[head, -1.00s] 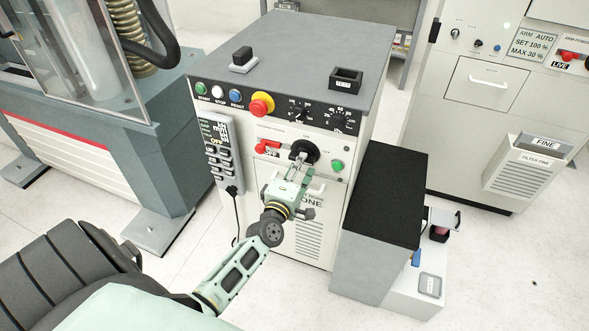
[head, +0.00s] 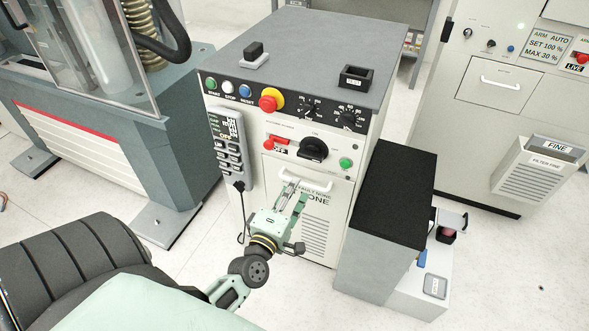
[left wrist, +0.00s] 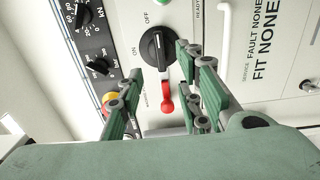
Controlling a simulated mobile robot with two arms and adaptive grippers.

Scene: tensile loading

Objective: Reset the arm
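The cabinet (head: 300,75) has a black rotary knob (head: 313,149) on its front, also in the left wrist view (left wrist: 157,48), with ON and OFF marked round it. Its bar lies roughly level in the head view. My left gripper (head: 292,192) is just below and in front of the knob, apart from it. In the left wrist view its fingers (left wrist: 163,80) are spread with nothing between them. A red handle (head: 276,144), above a plate reading OFF, is left of the knob; a green button (head: 345,163) is at its right. My right gripper is not in view.
Start, stop and blue reset (head: 245,91) buttons and a red-yellow emergency stop (head: 270,99) line the panel's top. A pendant (head: 228,145) hangs at the left side. A low black-topped box (head: 397,195) stands at the right. A pale drawer handle (head: 300,183) is behind the fingers.

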